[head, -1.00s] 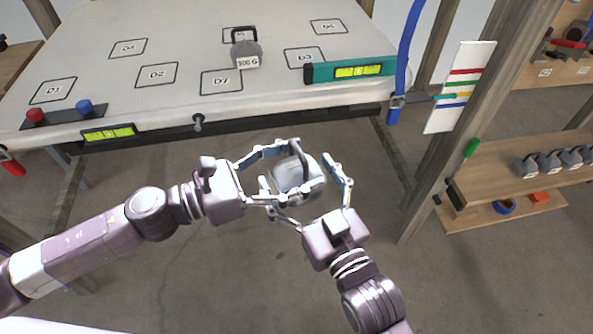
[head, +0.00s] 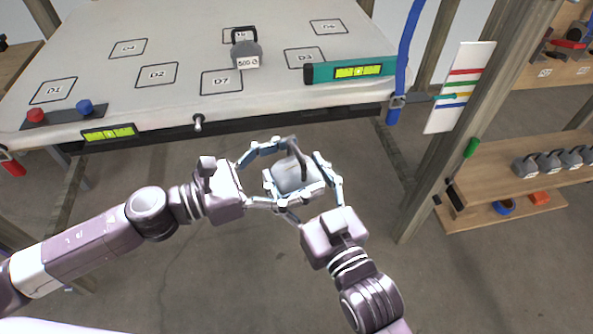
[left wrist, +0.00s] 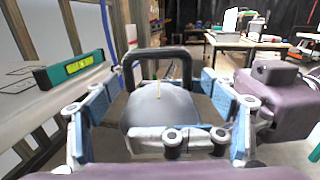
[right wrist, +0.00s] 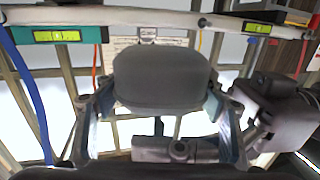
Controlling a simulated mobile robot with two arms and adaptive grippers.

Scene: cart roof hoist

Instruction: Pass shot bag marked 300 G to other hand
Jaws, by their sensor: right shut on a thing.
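A grey shot bag (head: 293,174) with a dark handle hangs in the air in front of the table, between my two grippers. Its marking does not show in any view. My right gripper (head: 303,185) is shut on it from below right; the right wrist view shows the bag (right wrist: 162,75) between the fingers. My left gripper (head: 274,172) reaches around the bag from the left. In the left wrist view its fingers stand wide on both sides of the bag (left wrist: 160,105), apart from it, so it is open.
Another grey shot bag (head: 246,55), apparently marked 500 G, stands on the table (head: 190,50) among outlined squares. A teal level (head: 350,70) lies at the table's front right edge. A blue strap (head: 405,55) hangs beside it. A wooden shelf (head: 500,180) with several grey weights is at right.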

